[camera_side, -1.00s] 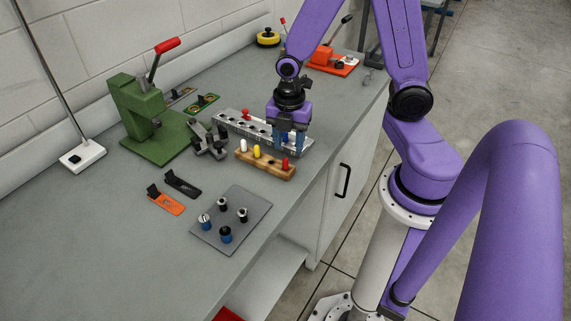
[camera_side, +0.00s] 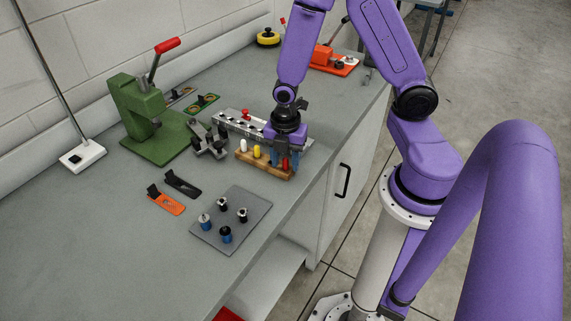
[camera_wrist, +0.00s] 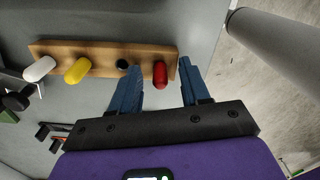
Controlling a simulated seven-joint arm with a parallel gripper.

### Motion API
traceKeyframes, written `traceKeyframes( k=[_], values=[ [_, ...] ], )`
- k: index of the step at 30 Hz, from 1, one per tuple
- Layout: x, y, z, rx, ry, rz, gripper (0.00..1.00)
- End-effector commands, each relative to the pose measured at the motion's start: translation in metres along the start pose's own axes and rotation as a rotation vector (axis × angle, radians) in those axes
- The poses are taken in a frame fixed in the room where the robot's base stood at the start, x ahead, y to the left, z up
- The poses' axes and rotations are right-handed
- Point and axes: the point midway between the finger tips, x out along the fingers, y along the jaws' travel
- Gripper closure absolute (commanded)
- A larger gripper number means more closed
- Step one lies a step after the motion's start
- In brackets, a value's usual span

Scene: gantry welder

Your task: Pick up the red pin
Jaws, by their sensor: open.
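The red pin (camera_wrist: 160,74) stands at one end of a wooden block (camera_wrist: 100,53). In the side view my gripper (camera_side: 285,161) is over the right end of this wooden block (camera_side: 248,163), with its fingers around the red pin's place; the pin is mostly hidden there. In the wrist view my gripper (camera_wrist: 158,80) is open, its two blue fingers apart, and the red pin shows between their tips, nearer the left finger. I cannot tell whether either finger touches it. A white pin (camera_wrist: 40,68) and a yellow pin (camera_wrist: 78,70) stand on the same block.
A dark hole (camera_wrist: 122,64) lies between the yellow and red pins. A grey rail (camera_side: 238,123) with a red knob (camera_side: 245,114) is just behind the block. A grey plate (camera_side: 240,232) with several pegs lies in front. A green press (camera_side: 150,128) stands at left.

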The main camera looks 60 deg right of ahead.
Motion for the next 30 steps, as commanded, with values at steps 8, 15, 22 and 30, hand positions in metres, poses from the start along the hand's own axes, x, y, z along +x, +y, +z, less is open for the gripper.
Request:
traceKeyframes(
  k=[8, 15, 22, 30],
  values=[
    [0.0, 0.0, 0.0, 0.0, 0.0, 0.0, 1.0],
    [0.0, 0.0, 0.0, -0.001, 0.0, -0.001, 1.0],
    [-0.006, 0.0, 0.0, -0.001, 0.0, 0.0, 1.0],
    [-0.028, 0.0, 0.0, 0.0, 0.0, 0.003, 1.0]
  ],
)
